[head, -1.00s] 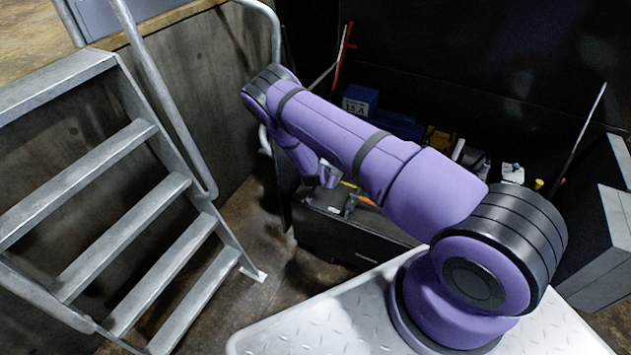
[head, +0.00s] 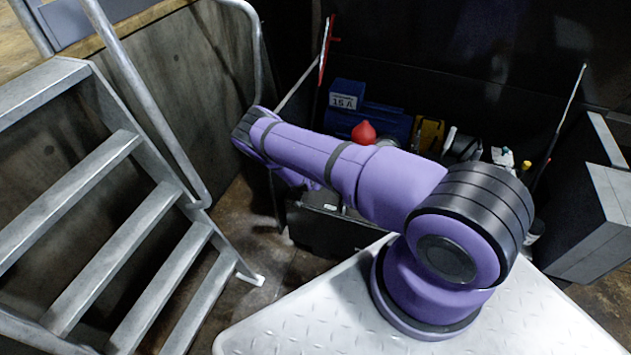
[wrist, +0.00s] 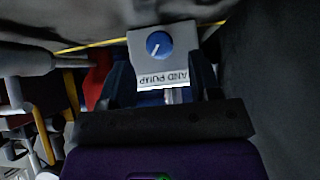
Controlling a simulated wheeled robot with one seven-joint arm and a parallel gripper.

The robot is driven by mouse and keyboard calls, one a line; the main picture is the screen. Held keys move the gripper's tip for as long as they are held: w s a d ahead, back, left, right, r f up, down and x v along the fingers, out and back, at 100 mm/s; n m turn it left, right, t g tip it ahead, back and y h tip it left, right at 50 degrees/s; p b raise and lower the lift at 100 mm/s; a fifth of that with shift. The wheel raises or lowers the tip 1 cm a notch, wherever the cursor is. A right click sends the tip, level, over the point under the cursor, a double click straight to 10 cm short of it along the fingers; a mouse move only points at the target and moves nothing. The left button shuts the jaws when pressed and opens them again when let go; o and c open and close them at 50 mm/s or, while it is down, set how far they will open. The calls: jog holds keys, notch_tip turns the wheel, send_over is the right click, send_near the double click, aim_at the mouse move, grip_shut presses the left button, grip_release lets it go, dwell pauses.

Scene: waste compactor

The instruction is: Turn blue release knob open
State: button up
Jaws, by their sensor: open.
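The blue release knob (wrist: 158,44) shows in the wrist view as a round dial with a white pointer line. It sits on a light grey plate (wrist: 139,40), above a label that appears upside down and reads "AND PUMP", its start hidden. My gripper (wrist: 162,78) is open, its dark fingers on either side of the plate's lower part in the picture. The knob lies just beyond the fingertips, between their lines, and nothing is gripped. I cannot tell whether the fingers touch the plate. In the head view my purple arm hides the knob and gripper.
A red rounded object (head: 363,132) and a blue box marked 15 A (head: 345,96) stand behind my arm. A dark cabinet (head: 325,226) is below it. Metal stairs (head: 120,200) with a handrail are at left. A grey box (head: 590,215) stands at right.

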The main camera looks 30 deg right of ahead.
jog(key=shift+x, duration=2.1)
jog(key=shift+c, duration=0.4)
jog(key=c, duration=0.8)
jog(key=shift+d+m+t+y, duration=0.1)
jog(key=shift+m+t+y, duration=0.2)
jog(key=m+t, duration=0.1)
jog(key=t+y, duration=0.1)
jog(key=shift+s+d+m+t+y, duration=0.15)
jog(key=shift+s+m+t+y, duration=0.15)
jog(key=shift+m+t, duration=0.1)
jog(key=shift+f+m+t+y, duration=0.15)
jog(key=shift+m+t+y, duration=0.85)
jog(key=shift+t, duration=0.7)
